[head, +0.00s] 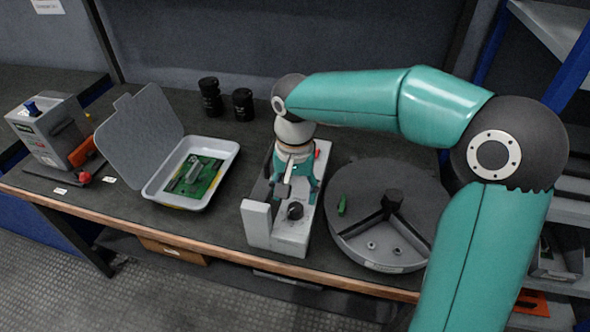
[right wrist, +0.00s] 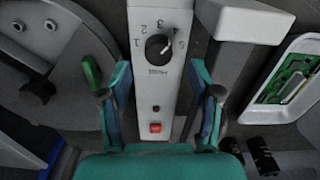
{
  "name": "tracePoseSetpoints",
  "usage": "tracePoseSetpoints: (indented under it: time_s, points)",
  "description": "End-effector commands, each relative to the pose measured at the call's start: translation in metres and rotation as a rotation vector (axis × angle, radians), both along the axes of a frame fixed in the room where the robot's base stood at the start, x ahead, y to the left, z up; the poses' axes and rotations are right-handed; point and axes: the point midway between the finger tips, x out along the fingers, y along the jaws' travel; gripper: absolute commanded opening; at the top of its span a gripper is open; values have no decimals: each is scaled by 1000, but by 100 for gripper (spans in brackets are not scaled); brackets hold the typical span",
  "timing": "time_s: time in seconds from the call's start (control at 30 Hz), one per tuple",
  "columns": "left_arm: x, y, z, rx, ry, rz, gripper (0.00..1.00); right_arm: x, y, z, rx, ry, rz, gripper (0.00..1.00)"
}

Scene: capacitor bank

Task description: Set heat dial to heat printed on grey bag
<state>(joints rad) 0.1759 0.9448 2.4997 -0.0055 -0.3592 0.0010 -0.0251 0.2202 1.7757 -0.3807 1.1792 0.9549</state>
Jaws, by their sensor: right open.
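The heat dial (head: 295,210) is a small dark knob on top of a long pale grey device (head: 262,238). In the right wrist view the dial (right wrist: 158,47) has the numbers 1 to 5 around it and the label HEAT, seen upside down. I cannot surely read its setting. My right gripper (head: 293,190) points down over the device; in the right wrist view its open fingers (right wrist: 160,92) stand apart on either side of the device, with nothing between them. I cannot make out a grey bag with a printed heat. My left gripper is not in view.
A white tray (head: 230,150) with a green circuit board (head: 203,180) and a raised grey panel (head: 140,130) stand left. A round grey turntable (head: 350,235) with a green piece (head: 342,205) is right. Black cylinders (head: 210,97) stand behind. A red switch (right wrist: 155,127) is on the device.

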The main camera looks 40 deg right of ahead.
Motion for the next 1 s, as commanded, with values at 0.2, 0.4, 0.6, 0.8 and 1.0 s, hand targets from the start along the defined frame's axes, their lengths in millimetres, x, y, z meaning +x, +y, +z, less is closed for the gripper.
tracePoseSetpoints:
  time_s: [0.2, 0.4, 0.6, 0.8, 1.0]
  points:
    - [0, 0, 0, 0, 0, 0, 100, 1, 0, 44, 2, -5, 0, 63]
    - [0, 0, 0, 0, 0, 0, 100, 1, 0, 66, 1, -2, 1, 63]
    - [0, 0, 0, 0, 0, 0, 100, 0, 0, 71, 1, -1, 0, 63]
    - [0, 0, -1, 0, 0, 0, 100, 0, 0, 70, 1, -1, 0, 63]
    - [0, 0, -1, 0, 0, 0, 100, 0, 0, 70, 1, -1, 0, 63]
